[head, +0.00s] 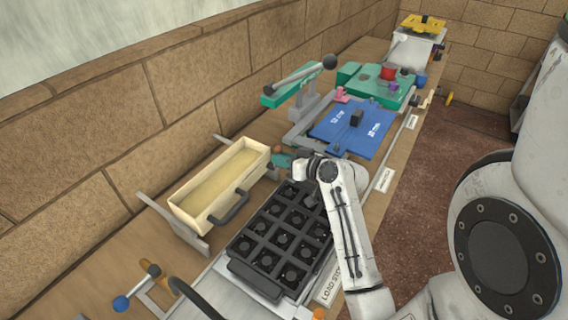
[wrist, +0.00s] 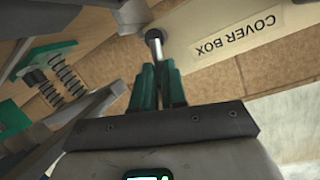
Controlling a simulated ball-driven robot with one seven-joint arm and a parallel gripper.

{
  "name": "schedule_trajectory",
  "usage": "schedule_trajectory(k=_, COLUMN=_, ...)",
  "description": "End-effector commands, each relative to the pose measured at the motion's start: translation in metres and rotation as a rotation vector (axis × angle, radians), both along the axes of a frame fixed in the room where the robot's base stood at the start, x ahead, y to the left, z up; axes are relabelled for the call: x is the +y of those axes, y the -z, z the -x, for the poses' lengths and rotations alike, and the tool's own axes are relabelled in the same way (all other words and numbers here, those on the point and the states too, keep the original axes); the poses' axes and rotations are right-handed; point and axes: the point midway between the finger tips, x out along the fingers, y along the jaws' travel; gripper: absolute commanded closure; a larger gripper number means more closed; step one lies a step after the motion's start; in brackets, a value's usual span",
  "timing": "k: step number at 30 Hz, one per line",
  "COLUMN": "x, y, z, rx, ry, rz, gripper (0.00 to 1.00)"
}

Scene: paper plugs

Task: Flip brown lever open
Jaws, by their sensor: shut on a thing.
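My gripper (head: 283,160) is at the near end of the blue plate, beside the right end of the pale wooden box. Its green fingers, also in the wrist view (wrist: 158,72), are closed on a slim lever. A small brown knob (head: 277,149) shows just beyond the fingertips in the head view. The lever's base is mostly hidden by the fingers and my wrist.
The pale wooden box (head: 222,187) with a dark handle lies to the left. A black tray with round cells (head: 270,258) sits below my arm. A blue-knobbed lever (head: 121,303) is at front left.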

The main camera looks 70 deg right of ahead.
Motion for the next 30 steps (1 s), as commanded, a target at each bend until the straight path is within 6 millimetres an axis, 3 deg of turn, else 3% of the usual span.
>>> schedule_trajectory(k=10, x=0.0048, y=-0.0063, z=-0.0030, rx=0.026, ry=0.003, rz=0.168, gripper=1.00)
schedule_trajectory(k=26, x=0.0054, y=-0.0092, z=-0.0030, rx=0.032, ry=0.005, rz=0.200, gripper=1.00)
schedule_trajectory(k=27, x=0.0054, y=-0.0093, z=-0.0031, rx=0.032, ry=0.005, rz=0.200, gripper=0.86)
schedule_trajectory(k=30, x=0.0055, y=-0.0093, z=-0.0032, rx=0.032, ry=0.005, rz=0.200, gripper=0.76)
